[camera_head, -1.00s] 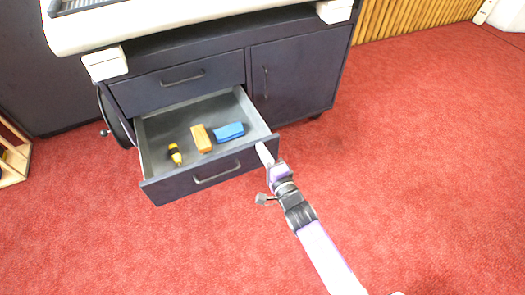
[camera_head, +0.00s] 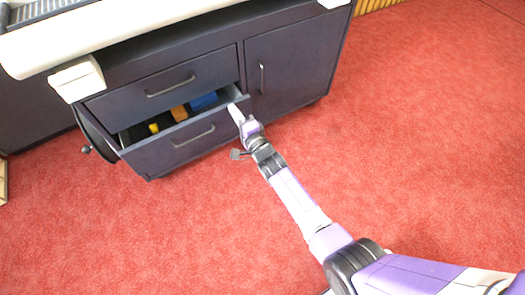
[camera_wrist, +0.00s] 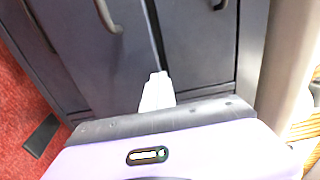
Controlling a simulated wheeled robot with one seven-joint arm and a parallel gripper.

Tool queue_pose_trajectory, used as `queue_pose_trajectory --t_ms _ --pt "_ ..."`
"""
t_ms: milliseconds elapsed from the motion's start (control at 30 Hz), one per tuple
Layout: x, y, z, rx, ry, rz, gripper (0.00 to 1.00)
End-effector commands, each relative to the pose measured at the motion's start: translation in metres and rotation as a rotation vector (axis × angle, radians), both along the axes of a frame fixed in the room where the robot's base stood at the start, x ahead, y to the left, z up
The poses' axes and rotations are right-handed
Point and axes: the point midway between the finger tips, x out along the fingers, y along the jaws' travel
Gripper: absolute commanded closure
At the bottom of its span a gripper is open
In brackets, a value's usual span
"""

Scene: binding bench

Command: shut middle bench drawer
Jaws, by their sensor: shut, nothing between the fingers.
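The open bench drawer (camera_head: 160,158), dark with a bar handle, sits below a closed upper drawer (camera_head: 135,95). It stands out a short way, with only a narrow strip of its inside showing. In that strip are a blue thing (camera_head: 203,101), an orange block (camera_head: 179,113) and a yellow thing (camera_head: 154,128), partly hidden. My gripper (camera_head: 235,113) is shut and empty, at the right end of the drawer front near its top edge. It appears to touch the front. In the wrist view the closed pale fingers (camera_wrist: 156,88) point at dark cabinet panels.
A closed cabinet door (camera_head: 290,70) with a vertical handle is right of the drawers. The pale benchtop (camera_head: 130,30) overhangs above. Red carpet (camera_head: 400,130) is clear in front and to the right. A round dark wheel or disc is at the cabinet's left side.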

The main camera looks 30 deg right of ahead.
Motion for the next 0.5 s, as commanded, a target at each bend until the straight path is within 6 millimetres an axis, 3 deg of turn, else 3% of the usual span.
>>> queue_pose_trajectory --t_ms 200,500 --pt "0.020 0.000 -0.002 0.000 0.000 0.000 1.00" --pt "0.028 0.000 -0.001 0.001 0.001 0.000 1.00"
